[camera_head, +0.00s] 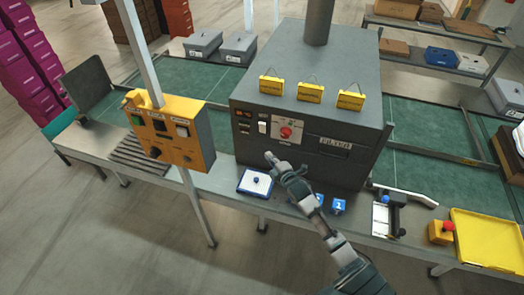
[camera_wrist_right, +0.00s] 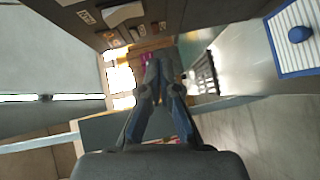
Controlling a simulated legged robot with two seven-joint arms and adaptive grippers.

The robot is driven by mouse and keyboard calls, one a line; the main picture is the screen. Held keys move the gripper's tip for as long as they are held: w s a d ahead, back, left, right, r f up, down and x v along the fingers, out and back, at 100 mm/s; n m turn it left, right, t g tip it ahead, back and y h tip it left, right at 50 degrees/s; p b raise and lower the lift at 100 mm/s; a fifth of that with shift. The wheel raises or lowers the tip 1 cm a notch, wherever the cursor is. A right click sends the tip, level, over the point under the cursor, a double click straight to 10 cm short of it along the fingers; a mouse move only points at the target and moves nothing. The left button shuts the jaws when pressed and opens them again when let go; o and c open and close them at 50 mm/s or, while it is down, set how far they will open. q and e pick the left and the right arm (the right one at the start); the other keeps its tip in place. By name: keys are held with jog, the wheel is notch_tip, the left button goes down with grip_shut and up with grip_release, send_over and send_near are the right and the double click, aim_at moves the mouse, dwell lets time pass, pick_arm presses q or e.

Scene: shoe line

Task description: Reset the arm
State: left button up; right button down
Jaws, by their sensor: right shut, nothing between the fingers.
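My right gripper (camera_head: 272,160) is in front of the grey machine (camera_head: 345,110), just below its control panel. In the right wrist view its two fingers (camera_wrist_right: 161,62) meet at the tips, with nothing between them. My right arm reaches up to it from the bottom of the head view. A red button (camera_head: 286,132) sits on the machine's panel, a little above and right of the fingertips. I cannot tell whether the fingertips touch the machine. My left gripper is not in view.
A yellow control box (camera_head: 198,140) on a post stands left of the machine. A blue-edged pad (camera_head: 255,183) lies on the bench below the gripper. Blue numbered blocks (camera_head: 338,206), a clipboard-like item (camera_head: 381,217) and a yellow tray (camera_head: 488,238) lie to the right.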

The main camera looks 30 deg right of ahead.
jog(key=s+a+f+m+g+y, duration=0.1)
jog(key=s+a+f+m+g, duration=0.2)
jog(key=s+a+f, duration=0.4)
jog(key=s+a+f+m+g, duration=0.3)
jog(key=s+a+f, duration=0.15)
jog(key=s, duration=0.35)
jog(key=s+a+f+m+g, duration=0.1)
jog(key=s+a+m+g, duration=0.25)
jog(key=s, duration=0.65)
jog(key=s+a+f+m+g, duration=0.1)
jog(key=s+a+m+g, duration=0.3)
jog(key=s, duration=0.6)
notch_tip(320, 180, down, 28)
jog(key=s+a, duration=0.1)
jog(key=s, duration=0.2)
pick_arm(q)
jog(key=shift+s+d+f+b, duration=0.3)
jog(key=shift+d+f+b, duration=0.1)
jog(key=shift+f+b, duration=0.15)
pick_arm(e)
jog(key=s+d+f+g, duration=0.2)
jog(key=s+d+f, duration=0.1)
jog(key=s+f, duration=1.2)
jog(key=shift+s+d+f, duration=0.15)
jog(key=shift+s+f, duration=0.2)
jog(key=shift+s, duration=0.7)
